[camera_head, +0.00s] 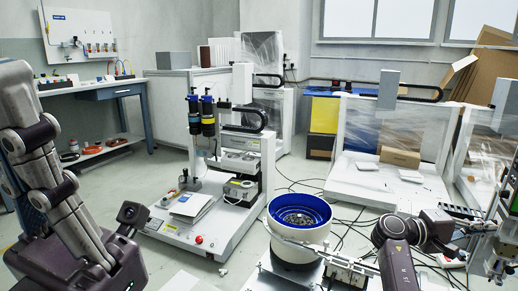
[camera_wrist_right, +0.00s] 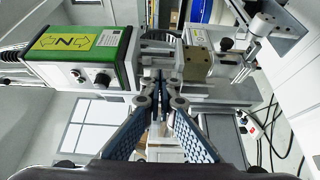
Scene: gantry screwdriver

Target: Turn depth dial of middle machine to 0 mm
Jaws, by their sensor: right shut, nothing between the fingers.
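In the right wrist view, my right gripper (camera_wrist_right: 163,85) is shut and empty, its fingertips together in front of a machine's metal mechanism. To its left is a green and silver unit (camera_wrist_right: 75,50) with a yellow label bearing a double arrow and a letter. Two dark round knobs (camera_wrist_right: 102,79) sit on its face, apart from the fingers. I cannot tell which part is the depth dial; no scale reading is legible. In the head view, my right arm (camera_head: 398,250) reaches toward the right edge. My left arm (camera_head: 55,190) shows at left, but its fingers do not.
A white machine with dark bottles (camera_head: 208,115) stands left of centre. A blue-rimmed bowl (camera_head: 300,212) stands at the front centre. Behind it is a gantry bench (camera_head: 350,185) with a cardboard box (camera_head: 400,158). Cables lie on the floor. Open floor shows at left.

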